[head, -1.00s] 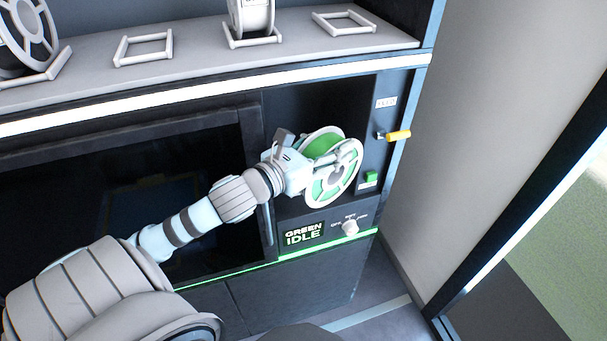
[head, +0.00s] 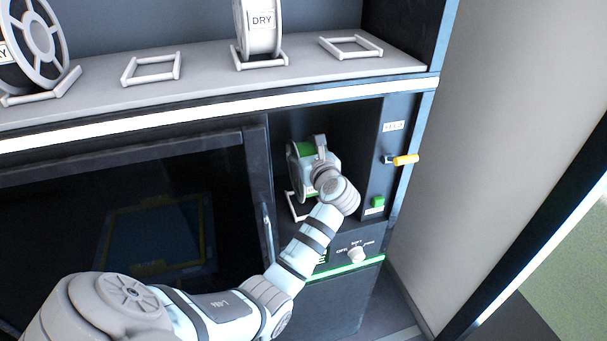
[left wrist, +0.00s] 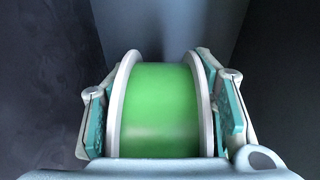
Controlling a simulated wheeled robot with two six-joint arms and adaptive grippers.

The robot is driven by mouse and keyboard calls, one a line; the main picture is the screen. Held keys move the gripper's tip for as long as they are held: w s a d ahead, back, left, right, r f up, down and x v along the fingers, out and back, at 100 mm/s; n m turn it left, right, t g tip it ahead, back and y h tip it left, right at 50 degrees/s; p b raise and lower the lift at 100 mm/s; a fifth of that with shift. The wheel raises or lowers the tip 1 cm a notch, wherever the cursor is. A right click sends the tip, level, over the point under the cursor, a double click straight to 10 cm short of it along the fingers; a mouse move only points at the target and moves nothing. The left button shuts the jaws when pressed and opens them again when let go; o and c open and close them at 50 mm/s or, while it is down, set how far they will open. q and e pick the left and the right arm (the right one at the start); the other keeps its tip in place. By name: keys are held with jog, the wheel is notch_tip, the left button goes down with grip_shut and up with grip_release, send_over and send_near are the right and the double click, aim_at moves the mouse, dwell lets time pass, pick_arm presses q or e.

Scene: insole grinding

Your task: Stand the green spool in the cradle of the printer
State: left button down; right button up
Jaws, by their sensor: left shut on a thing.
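The green spool (head: 304,155) has light flanges and a green winding. It is upright inside the recess at the right of the printer, partly hidden by my left gripper (head: 319,163). The left wrist view shows the green spool (left wrist: 160,105) between the two teal pads of the left gripper (left wrist: 161,110), which is shut on its flanges. The white cradle (head: 296,207) shows below the spool in the recess. I cannot tell whether the spool touches it. My right gripper is not in view.
The printer's dark door (head: 150,215) is left of the recess. A yellow-handled lever (head: 404,160), a green button (head: 377,203) and a knob (head: 356,254) are close by. A shelf (head: 205,88) above holds a spool marked DRY (head: 261,28), another spool (head: 38,45) and empty cradles (head: 351,46).

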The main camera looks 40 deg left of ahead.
pick_arm(q)
notch_tip(320, 180, down, 3)
jog(key=shift+a+f+b, duration=0.1)
jog(key=shift+f+b, duration=0.1)
jog(key=shift+b, duration=0.15)
jog(key=shift+f, duration=0.45)
jog(key=c, duration=0.6)
grip_release()
jog(key=shift+c, duration=0.2)
